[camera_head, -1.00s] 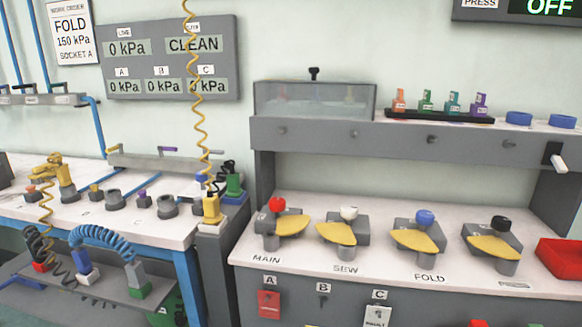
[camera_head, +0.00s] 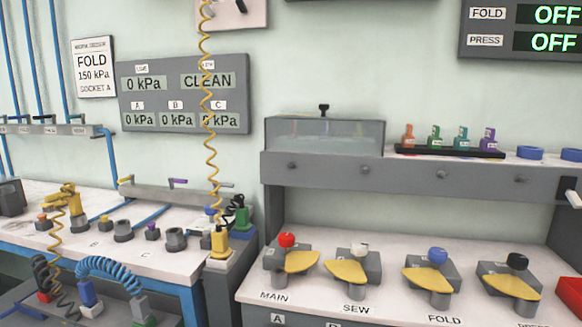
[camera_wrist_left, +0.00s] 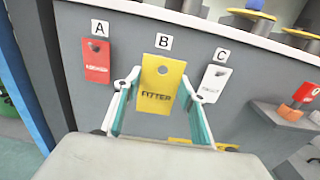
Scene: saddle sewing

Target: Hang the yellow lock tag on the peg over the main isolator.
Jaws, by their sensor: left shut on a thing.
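The yellow lock tag (camera_wrist_left: 162,86), marked FITTER, is upright between the fingers of my left gripper (camera_wrist_left: 157,92) in the left wrist view. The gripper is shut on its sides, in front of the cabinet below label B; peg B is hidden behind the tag. The main isolator (camera_head: 287,241), with a red knob and a yellow plate, is at the left of the isolator row, above the MAIN label. A dark peg (camera_head: 292,167) is on the grey shelf front over it and looks bare. Neither gripper shows in the head view.
A red tag (camera_wrist_left: 96,62) hangs under A and a white tag (camera_wrist_left: 214,83) under C, close on both sides. Other isolators, SEW (camera_head: 359,252) and FOLD (camera_head: 438,257), stand right of MAIN. A clear cover (camera_head: 325,135) sits on the shelf above.

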